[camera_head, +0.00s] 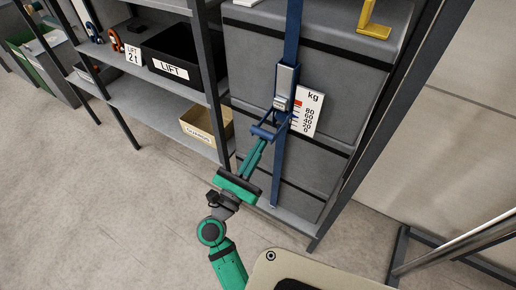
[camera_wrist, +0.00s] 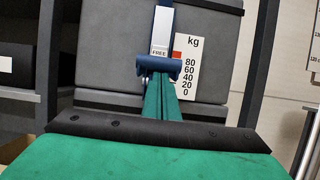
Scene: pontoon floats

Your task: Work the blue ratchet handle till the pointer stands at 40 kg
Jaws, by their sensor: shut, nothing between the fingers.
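The blue ratchet handle (camera_head: 268,131) sticks out from the strap's grey buckle (camera_head: 286,88) on the front of a stack of grey blocks. It also shows in the wrist view (camera_wrist: 157,68), below a label reading FREE. My gripper (camera_head: 261,142) is shut and empty, with its green fingertips right at the handle's bar; I cannot tell whether they touch. A white kg scale card (camera_head: 307,113), marked 0 to 80, is just right of the buckle. A red patch (camera_wrist: 177,55) shows at its upper left, above the 80; I cannot tell whether this is the pointer.
A blue strap (camera_head: 292,32) runs down the blocks. Dark shelf posts (camera_head: 210,75) stand left and right of them. Left shelves hold a black LIFT bin (camera_head: 180,55) and a tan box (camera_head: 205,127). A metal rail (camera_head: 470,243) stands lower right. Floor at left is clear.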

